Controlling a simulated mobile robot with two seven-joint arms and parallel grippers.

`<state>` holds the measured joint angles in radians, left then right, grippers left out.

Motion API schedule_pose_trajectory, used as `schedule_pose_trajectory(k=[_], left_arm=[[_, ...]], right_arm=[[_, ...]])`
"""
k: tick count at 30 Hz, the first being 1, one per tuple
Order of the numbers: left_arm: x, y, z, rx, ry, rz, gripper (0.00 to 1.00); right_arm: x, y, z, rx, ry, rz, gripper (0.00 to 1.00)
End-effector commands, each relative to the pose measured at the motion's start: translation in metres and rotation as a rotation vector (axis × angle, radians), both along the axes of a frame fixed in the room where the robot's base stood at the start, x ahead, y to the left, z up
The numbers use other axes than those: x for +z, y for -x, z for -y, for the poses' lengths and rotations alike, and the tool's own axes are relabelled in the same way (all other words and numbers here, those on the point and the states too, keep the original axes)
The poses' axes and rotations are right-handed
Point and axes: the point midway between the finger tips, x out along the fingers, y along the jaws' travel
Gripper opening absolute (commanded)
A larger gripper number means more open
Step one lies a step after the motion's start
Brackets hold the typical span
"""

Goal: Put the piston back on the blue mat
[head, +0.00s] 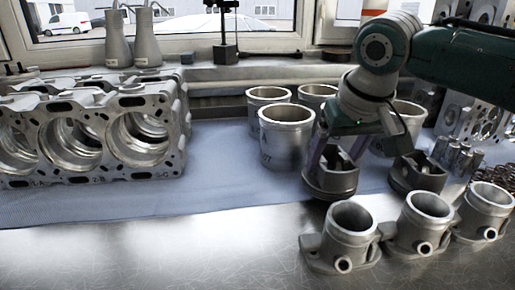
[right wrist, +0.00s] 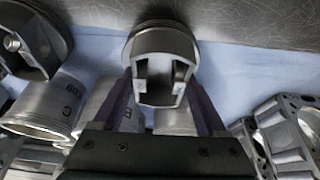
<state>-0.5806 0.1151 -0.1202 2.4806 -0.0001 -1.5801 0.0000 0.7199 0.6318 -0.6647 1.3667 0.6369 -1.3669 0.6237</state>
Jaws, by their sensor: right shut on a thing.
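The piston (head: 329,184) is a dark grey metal cup with an open skirt facing up. My right gripper (head: 336,160) comes from above and is shut on it. In the right wrist view the piston (right wrist: 160,48) sits between the two purple fingers, its crown end at the front edge of the blue mat (head: 215,172). I cannot tell whether it touches the mat or hangs just above it. A second piston (head: 418,171) stands to the right, and it also shows in the right wrist view (right wrist: 30,42). My left gripper is not in view.
Several cylinder liners (head: 286,137) stand behind the held piston. Flanged metal housings (head: 341,240) stand on the bare metal bench in front. An engine block (head: 95,132) fills the left. The mat between block and liners is clear. Springs (head: 495,173) lie at the right.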

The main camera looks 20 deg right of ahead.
Motion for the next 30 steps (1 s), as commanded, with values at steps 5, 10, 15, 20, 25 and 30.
schedule_pose_trajectory(k=[5, 10, 15, 20, 25, 30], left_arm=[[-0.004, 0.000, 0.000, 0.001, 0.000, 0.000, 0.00], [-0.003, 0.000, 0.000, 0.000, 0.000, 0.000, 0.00], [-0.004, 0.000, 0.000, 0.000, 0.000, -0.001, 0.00], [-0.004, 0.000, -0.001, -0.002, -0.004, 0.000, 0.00], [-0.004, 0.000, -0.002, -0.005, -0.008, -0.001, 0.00], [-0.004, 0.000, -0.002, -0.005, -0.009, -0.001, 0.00]], right_arm=[[-0.017, 0.000, 0.000, 0.001, 0.001, 0.002, 0.00], [-0.016, -0.001, 0.000, 0.001, 0.000, 0.003, 0.00], [-0.019, -0.001, 0.000, 0.000, 0.000, 0.003, 0.00], [-0.020, 0.000, 0.000, 0.001, 0.000, 0.000, 0.93], [-0.020, 0.000, 0.000, 0.001, 0.000, 0.000, 1.00], [-0.017, 0.000, 0.000, 0.001, 0.001, 0.001, 1.00]])
